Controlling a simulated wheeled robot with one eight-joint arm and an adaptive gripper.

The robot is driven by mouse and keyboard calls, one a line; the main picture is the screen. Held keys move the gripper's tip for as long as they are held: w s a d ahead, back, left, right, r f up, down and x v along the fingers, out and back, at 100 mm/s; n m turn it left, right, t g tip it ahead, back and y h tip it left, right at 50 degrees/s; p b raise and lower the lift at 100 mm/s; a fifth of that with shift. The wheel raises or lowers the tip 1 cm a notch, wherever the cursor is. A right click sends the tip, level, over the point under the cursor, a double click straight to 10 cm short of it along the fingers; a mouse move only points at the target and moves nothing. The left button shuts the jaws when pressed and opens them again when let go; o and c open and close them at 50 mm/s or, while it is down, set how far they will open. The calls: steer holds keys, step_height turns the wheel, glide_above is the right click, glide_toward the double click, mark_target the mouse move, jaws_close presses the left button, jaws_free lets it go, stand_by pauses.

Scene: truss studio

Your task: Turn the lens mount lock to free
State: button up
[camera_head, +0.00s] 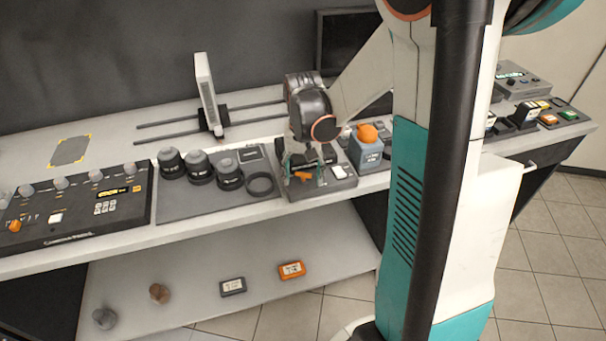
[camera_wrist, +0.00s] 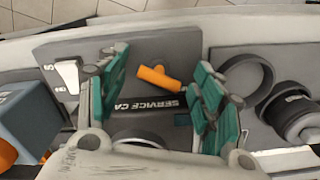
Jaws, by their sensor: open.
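An orange lever (camera_wrist: 158,77), which looks like the lens mount lock, sits on a grey panel (camera_wrist: 160,48) marked "SERVICE CA...". In the wrist view it lies slanted beside the dark label strip. A round ring (camera_wrist: 138,136) below the label is partly hidden by my gripper. In the head view the orange lever (camera_head: 303,175) shows just under my gripper (camera_head: 302,162). In the wrist view my gripper (camera_wrist: 162,68) is open, its teal fingers on either side of the lever. Whether a finger touches it, I cannot tell.
A white switch (camera_wrist: 68,75) is on the same panel. A blue-grey box with an orange knob (camera_head: 368,133) stands right of it. Left are a loose black ring (camera_head: 261,185) and several lenses (camera_head: 229,174) on a mat. A control desk (camera_head: 75,208) is further left.

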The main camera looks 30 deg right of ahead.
steer(key=c, duration=1)
steer(key=shift+o, duration=0.2)
steer(key=shift+n, duration=3.1)
steer(key=shift+a, duration=0.1)
steer(key=o, duration=1)
steer(key=shift+c, duration=0.2)
